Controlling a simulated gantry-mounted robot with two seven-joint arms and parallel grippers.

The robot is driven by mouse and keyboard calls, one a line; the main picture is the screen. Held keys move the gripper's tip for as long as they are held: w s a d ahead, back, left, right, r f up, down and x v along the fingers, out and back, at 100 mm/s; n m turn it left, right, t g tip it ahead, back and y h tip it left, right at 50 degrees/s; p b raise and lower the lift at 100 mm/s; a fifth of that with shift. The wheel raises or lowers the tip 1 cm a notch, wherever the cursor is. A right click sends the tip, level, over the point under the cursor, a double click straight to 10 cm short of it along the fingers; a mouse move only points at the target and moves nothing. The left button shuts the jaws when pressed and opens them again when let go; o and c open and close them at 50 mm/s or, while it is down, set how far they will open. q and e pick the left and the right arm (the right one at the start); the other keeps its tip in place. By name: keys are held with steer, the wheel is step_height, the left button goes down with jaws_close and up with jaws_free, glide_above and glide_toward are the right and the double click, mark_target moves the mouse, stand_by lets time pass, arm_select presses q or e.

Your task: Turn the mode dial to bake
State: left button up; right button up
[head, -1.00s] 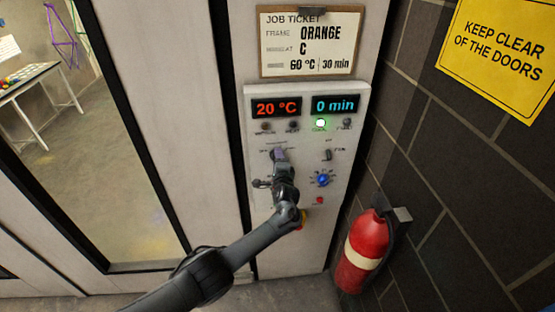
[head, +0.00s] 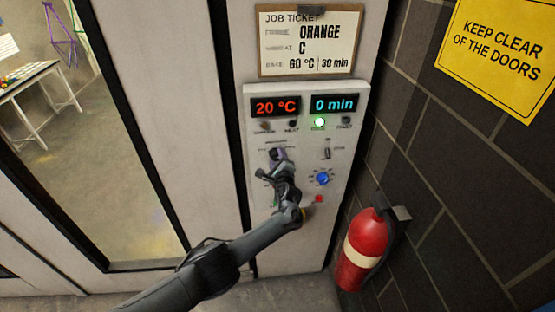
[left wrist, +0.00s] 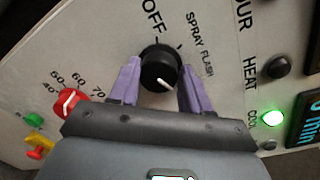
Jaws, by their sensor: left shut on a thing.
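The black mode dial (left wrist: 160,72) with a white pointer line is in the left wrist view. The labels OFF, SPRAY and FLASH show around its upper side. The pointer line slants to the lower right in that view; any label there is hidden by my gripper. My left gripper (left wrist: 155,88) is shut on the dial, with one purple finger on each side. In the head view my left gripper (head: 277,158) is at the control panel (head: 337,215) and covers the dial. My right gripper is not in view.
A red knob (left wrist: 68,103) with temperature marks sits beside the dial. A blue knob (head: 323,178), a switch (head: 327,153) and a red button (head: 318,199) are to the right. The green COOL lamp (head: 319,123) is lit. A fire extinguisher (head: 362,250) hangs on the right wall.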

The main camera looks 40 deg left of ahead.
arm_select(q)
steer(key=shift+f, duration=0.3)
steer(key=o, duration=0.9)
steer(key=shift+s, duration=0.1)
steer(key=shift+c, duration=0.2)
steer(key=shift+o, duration=0.9)
steer(key=shift+r, duration=0.15)
steer(key=shift+s+d+r+p, duration=0.2)
steer(key=shift+s+d+p, duration=0.1)
steer(key=shift+d+p, duration=0.25)
steer(key=p+v, duration=0.2)
steer(key=v, duration=0.7)
steer(key=shift+s, duration=0.2)
steer(key=shift+d+f, duration=0.1)
steer(key=shift+f, duration=0.05)
